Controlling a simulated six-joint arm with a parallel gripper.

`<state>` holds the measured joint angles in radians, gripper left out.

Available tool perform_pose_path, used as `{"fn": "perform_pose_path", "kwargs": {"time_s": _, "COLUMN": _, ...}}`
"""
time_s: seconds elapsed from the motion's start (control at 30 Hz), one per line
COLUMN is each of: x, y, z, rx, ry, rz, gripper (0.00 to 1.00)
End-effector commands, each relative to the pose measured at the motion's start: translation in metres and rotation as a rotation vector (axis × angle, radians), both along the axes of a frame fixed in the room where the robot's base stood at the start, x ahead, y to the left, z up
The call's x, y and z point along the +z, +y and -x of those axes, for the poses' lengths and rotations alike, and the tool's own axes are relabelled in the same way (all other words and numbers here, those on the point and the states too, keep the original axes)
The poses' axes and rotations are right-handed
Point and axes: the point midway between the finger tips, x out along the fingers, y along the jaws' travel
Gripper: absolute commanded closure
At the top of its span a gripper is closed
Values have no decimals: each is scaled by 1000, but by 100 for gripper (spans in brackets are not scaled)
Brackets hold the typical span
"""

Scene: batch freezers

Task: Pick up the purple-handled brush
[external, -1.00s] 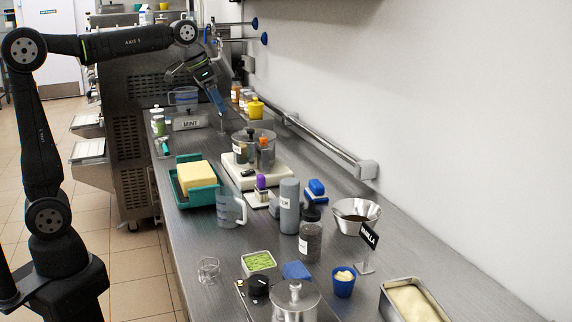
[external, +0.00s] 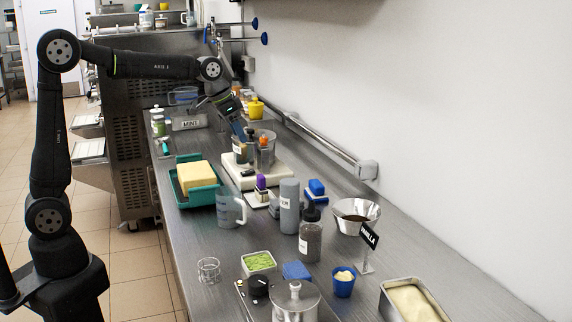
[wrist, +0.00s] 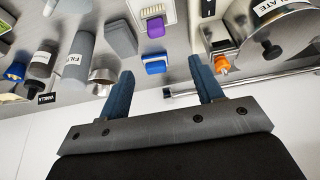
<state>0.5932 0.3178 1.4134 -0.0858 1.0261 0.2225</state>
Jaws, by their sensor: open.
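A grey bottle (external: 289,207) and a measuring cup (external: 230,210) stand close in front of the brush. A green tray with a yellow block (external: 196,177) is left. A wall rail (external: 330,150) runs along the right.

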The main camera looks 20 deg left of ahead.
Motion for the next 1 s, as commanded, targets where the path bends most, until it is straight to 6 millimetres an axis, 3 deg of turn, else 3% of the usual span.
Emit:
{"fn": "perform_pose_path", "kwargs": {"time_s": 0.5, "x": -95, "y": -28, "z": -27, "rx": 0, "ry": 3, "rz": -1, "gripper": 40}}
{"fn": "perform_pose_path", "kwargs": {"time_s": 1.0, "x": -136, "y": -44, "z": -35, "rx": 0, "ry": 2, "rz": -2, "gripper": 40}}
